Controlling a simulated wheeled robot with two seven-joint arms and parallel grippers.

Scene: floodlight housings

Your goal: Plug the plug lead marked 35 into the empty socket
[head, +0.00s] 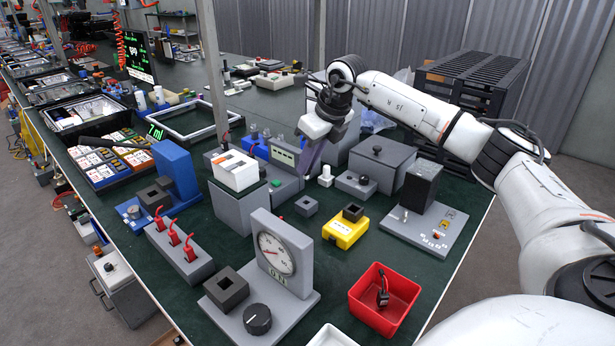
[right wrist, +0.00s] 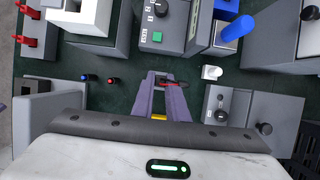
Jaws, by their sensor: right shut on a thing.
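My right gripper (head: 305,172) points down with purple fingers above the middle of the table. In the right wrist view its fingertips (right wrist: 163,78) are close together on a small dark plug lead with a red strand (right wrist: 174,84); the number on it cannot be read. A small grey block (head: 307,205) with a dark top stands on the table below the fingers. Black square openings show on a yellow block (head: 343,232), on the grey dial stand (head: 226,286) and on a blue base (head: 133,215). Which one is the empty socket cannot be told. My left gripper is out of view.
A red bin (head: 364,312) holding a black lead (head: 383,298) stands at the front right. A gauge (head: 277,254), a grey block with red plugs (head: 180,256) and a white-topped grey block (head: 238,205) stand nearby. A grey knob box (head: 356,186) and white cylinder (head: 325,176) are close right.

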